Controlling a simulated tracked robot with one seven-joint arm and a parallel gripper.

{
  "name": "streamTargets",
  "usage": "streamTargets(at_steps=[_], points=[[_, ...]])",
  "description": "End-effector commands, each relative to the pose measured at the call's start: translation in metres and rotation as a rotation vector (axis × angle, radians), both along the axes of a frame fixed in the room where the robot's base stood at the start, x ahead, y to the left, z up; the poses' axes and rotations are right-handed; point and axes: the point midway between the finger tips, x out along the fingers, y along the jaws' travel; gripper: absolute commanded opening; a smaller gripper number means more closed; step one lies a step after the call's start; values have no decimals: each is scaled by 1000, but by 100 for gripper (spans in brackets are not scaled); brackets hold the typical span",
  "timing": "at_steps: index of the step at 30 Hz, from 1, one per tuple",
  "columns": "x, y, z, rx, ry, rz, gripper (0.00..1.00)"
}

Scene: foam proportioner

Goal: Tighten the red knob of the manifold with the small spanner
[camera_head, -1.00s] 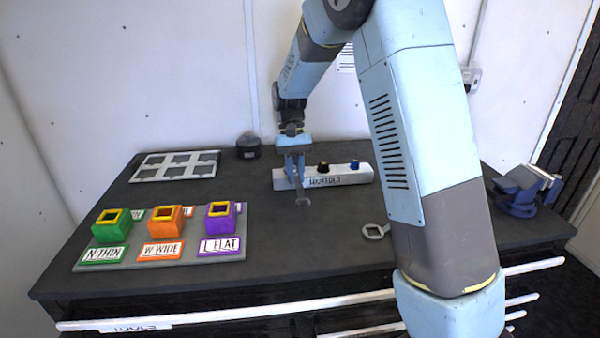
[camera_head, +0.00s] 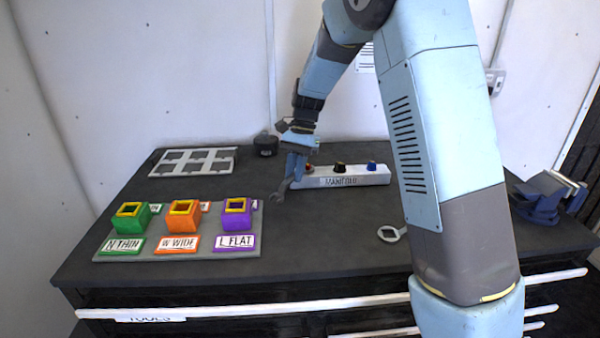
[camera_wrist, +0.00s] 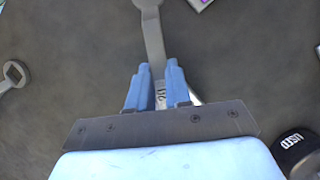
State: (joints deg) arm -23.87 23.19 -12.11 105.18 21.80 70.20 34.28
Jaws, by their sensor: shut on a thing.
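The white manifold (camera_head: 355,177) lies toward the back of the bench. Its red knob (camera_head: 309,168) is at its left end, partly hidden by my gripper. My gripper (camera_head: 293,173) is at the manifold's left end, shut on a grey spanner (camera_head: 279,195). The spanner points down and left in the head view, its head clear of the red knob. In the wrist view, the spanner (camera_wrist: 152,38) runs away from between my fingertips (camera_wrist: 158,72). A second grey spanner (camera_head: 391,233) lies on the bench right of centre; what looks like it shows at left in the wrist view (camera_wrist: 15,75).
The manifold also has a black knob (camera_head: 339,166) and a blue knob (camera_head: 372,166). Green, orange and purple holders stand on a grey board (camera_head: 180,254) at left. A grey tray (camera_head: 194,161) and black pot (camera_head: 266,144) are behind. A blue vise (camera_head: 545,197) is at right.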

Motion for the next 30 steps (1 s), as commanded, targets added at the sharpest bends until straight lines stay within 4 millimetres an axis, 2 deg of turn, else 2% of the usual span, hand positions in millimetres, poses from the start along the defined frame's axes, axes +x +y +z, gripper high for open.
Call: streamTargets(at_steps=[18,25,30], points=[[23,19,1,0,-8,-404,0],[22,17,1,0,-8,-375,0],[16,14,0,-1,-6,-291,0]])
